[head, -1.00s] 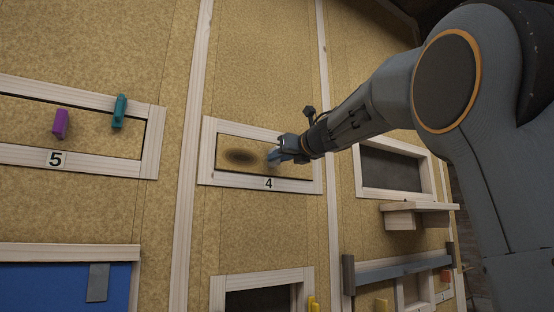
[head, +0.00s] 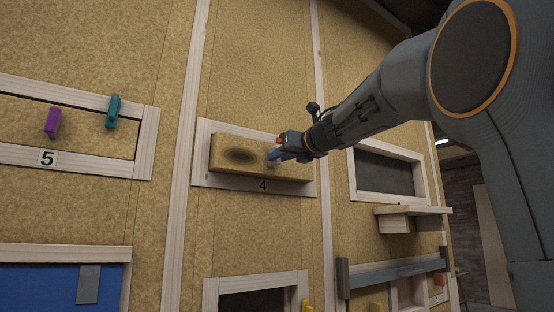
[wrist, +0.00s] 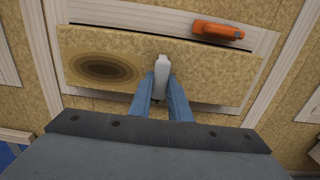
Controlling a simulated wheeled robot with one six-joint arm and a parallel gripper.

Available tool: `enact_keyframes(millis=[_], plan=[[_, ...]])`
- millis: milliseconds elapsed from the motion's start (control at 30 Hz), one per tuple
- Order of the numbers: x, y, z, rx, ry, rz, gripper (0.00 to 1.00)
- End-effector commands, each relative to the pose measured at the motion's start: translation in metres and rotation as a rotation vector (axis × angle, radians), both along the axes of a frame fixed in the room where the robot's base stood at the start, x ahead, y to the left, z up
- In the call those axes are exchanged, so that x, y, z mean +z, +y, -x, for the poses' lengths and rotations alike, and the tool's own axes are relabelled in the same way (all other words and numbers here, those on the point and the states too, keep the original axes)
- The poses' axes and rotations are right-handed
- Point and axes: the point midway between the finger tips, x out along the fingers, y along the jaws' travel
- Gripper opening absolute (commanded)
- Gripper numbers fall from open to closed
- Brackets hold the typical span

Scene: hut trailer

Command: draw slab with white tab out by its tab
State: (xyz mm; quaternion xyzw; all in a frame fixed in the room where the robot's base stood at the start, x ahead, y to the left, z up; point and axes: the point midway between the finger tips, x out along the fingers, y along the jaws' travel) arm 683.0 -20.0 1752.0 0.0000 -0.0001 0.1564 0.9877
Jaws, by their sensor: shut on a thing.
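The tan slab (head: 225,162) with a dark oval smudge sticks out from the pale wooden frame marked 4 (head: 204,180) on the wall. It also shows in the wrist view (wrist: 210,75), with a dark gap along its upper edge. Its white tab (wrist: 161,65) stands at the middle of the slab's face. My gripper (head: 272,158) is shut on the tab, with its two blue fingers on either side of it in the wrist view (wrist: 165,92). In the head view the tab is mostly hidden by the fingers.
An orange clip (wrist: 217,29) sits on the frame just above the slab, close to my gripper. At left, panel 5 (head: 90,127) has a purple piece (head: 52,123) and a teal clip (head: 113,111). A small wooden shelf (head: 412,211) juts out at right.

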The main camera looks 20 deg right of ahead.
Motion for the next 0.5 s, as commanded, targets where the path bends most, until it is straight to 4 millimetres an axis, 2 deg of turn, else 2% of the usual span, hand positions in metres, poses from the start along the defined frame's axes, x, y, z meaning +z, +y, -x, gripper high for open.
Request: enact_keyframes(millis=[500], plan=[[0.0,-0.006,0.018,0.0,-0.001,0.0,0.0]])
